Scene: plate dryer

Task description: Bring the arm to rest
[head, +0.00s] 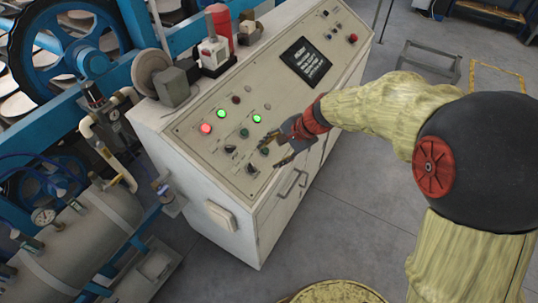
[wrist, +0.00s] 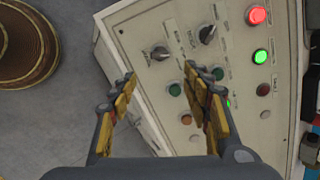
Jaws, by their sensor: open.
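My gripper (head: 273,150) is in front of the control panel (head: 325,98) of a white cabinet, in the middle of the head view. In the wrist view my gripper (wrist: 158,82) has its two yellow-padded fingers spread apart, with nothing between them. The panel's knobs and buttons lie beyond the fingers. I cannot tell whether a fingertip touches the panel. My arm, in a pale yellow cover, reaches in from the right of the head view.
The panel has a lit red light (head: 206,128), lit green lights (head: 221,114), black knobs (wrist: 208,34) and a dark screen (head: 305,62). Blue machinery with a wheel (head: 66,58) and a grey tank (head: 75,240) stand at left. Grey floor (head: 365,205) is clear right of the cabinet.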

